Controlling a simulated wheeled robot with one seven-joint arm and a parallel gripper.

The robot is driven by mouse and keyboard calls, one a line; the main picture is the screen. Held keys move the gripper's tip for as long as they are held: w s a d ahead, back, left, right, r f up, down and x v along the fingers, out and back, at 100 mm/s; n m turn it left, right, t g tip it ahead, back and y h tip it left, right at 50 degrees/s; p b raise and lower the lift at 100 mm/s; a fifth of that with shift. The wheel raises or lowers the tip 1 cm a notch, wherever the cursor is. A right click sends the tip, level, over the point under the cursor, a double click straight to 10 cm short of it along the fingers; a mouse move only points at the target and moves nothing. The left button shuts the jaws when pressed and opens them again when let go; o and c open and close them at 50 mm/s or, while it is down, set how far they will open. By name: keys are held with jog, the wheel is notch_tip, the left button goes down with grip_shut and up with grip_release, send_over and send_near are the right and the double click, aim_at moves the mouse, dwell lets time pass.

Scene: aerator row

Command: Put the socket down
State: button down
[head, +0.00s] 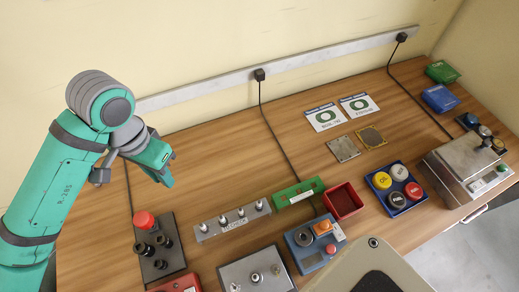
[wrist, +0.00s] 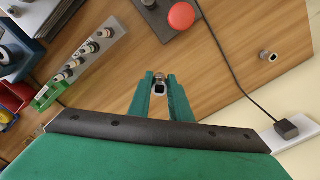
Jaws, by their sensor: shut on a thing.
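My gripper (head: 168,178) hangs over the left part of the wooden table in the head view. In the wrist view its two green fingers (wrist: 160,95) are shut on a small metal socket (wrist: 159,86), its square hole showing. The socket's far end is hidden, and I cannot tell whether it touches the table. A second small socket (wrist: 268,56) stands alone on bare wood at the right of the wrist view. I cannot make out either socket in the head view.
A dark plate (head: 160,263) with a red button (head: 144,220) and black posts is near my gripper. A pale rail (head: 231,223) holds several metal pieces. A green tray (head: 298,193) and red bin (head: 342,201) stand further right. A black cable (wrist: 235,75) crosses the wood near the lone socket.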

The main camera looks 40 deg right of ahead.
send_over(213, 167)
jog(key=a, duration=0.1)
notch_tip(213, 167, down, 9)
jog(key=shift+s+r, duration=0.1)
jog(key=shift+r, duration=0.1)
jog(key=shift+d+f, duration=0.35)
jog(key=shift+f, duration=0.05)
jog(key=shift+d+f, duration=0.15)
jog(key=shift+f, duration=0.75)
jog(key=shift+d+f, duration=0.1)
jog(key=shift+f, duration=0.8)
jog(key=shift+f, duration=0.2)
jog(key=c, duration=1.6)
grip_release()
jog(key=shift+r, duration=0.1)
